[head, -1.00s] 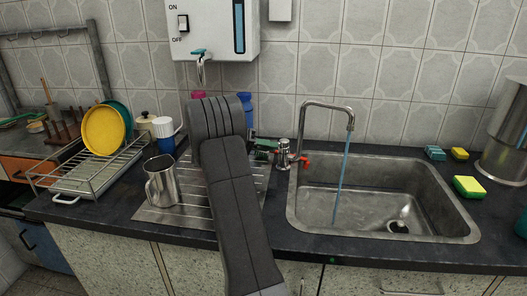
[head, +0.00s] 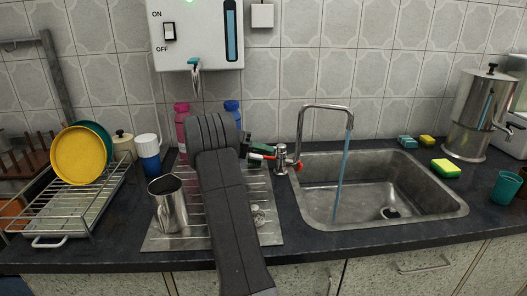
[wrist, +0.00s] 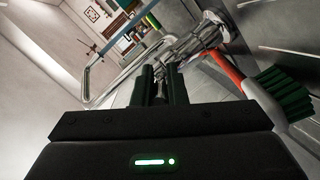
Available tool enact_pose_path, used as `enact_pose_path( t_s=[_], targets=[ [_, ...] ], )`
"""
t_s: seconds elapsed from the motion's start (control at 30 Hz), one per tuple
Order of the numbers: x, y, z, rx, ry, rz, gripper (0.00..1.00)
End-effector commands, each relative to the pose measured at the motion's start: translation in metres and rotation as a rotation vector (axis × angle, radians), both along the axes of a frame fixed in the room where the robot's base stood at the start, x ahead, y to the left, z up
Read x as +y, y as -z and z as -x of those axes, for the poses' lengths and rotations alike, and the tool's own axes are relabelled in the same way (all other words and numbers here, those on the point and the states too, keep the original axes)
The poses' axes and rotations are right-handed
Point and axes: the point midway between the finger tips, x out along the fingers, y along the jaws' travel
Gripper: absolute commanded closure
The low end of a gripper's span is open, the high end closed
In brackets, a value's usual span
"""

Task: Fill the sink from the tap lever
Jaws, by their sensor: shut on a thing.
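The chrome tap (head: 325,107) stands at the left back corner of the steel sink (head: 325,222). A thin bluish stream of water (head: 343,165) runs from its spout into the basin. The basin floor and dark drain (head: 390,213) show; I cannot make out standing water. In the wrist view my gripper (wrist: 162,88) is shut on the tap lever (wrist: 161,76), with the tap's chrome body (wrist: 190,46) just beyond. In the head view my arm hides most of the gripper, just left of the tap base (head: 282,157).
A brush with green bristles (wrist: 285,92) and a red handle lies close beside my gripper and the tap. A steel jug (head: 168,203) stands on the drainer at left. A yellow-green sponge (head: 446,168) and a teal cup (head: 507,187) stand right of the sink.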

Motion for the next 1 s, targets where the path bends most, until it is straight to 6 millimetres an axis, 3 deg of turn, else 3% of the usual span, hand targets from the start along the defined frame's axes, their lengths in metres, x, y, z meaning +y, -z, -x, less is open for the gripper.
enact_pose_path(
  t_s=[0.27, 0.3, 0.4, 0.77, 1.0],
  targets=[
    [0.0, -0.002, -0.001, -0.004, -0.004, 0.0, 1.0],
    [0.0, -0.002, -0.001, -0.005, -0.003, 0.0, 0.82],
    [0.0, -0.001, -0.001, -0.004, -0.003, 0.0, 0.66],
    [0.006, -0.002, -0.001, -0.003, -0.003, 0.0, 0.66],
    [0.049, -0.012, 0.001, -0.003, -0.006, -0.001, 0.66]
  ],
)
